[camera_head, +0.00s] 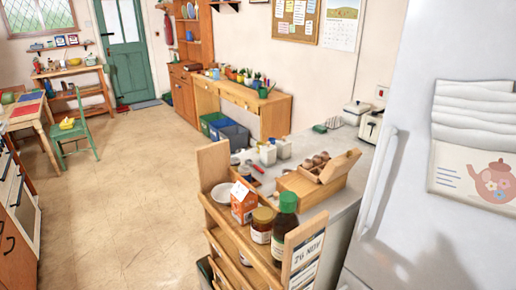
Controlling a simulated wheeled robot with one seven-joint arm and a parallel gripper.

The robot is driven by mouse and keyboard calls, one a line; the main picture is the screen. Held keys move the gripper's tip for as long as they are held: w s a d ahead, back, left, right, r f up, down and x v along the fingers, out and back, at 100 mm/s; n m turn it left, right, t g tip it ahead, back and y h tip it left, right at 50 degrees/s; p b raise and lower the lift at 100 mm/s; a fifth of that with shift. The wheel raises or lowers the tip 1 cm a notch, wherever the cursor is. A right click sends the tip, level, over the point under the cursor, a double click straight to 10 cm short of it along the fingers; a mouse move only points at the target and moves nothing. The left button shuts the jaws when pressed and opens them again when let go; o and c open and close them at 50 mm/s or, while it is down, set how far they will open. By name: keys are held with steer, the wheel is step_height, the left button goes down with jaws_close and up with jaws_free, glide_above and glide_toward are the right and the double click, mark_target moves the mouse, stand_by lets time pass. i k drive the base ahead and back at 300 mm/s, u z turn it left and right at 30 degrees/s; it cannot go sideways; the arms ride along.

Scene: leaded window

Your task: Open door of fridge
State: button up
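The fridge (410,200) is tall and pale grey-white and fills the right side of the head view. Its door faces me and looks shut. A long white vertical bar handle (376,182) runs down the door's left edge. A folded white cloth (472,115) and a teapot-printed panel (480,182) hang on the door. The fridge's top and bottom are cut off by the frame. My gripper is not in view.
A wooden rack (238,245) holding a carton, jars and a green-capped bottle stands left of the fridge. Behind it is a grey counter (345,200) with an egg box and toaster (370,126). Open floor (130,200) lies to the left.

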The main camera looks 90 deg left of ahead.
mark_target(405, 237)
steer(key=u, duration=2.7)
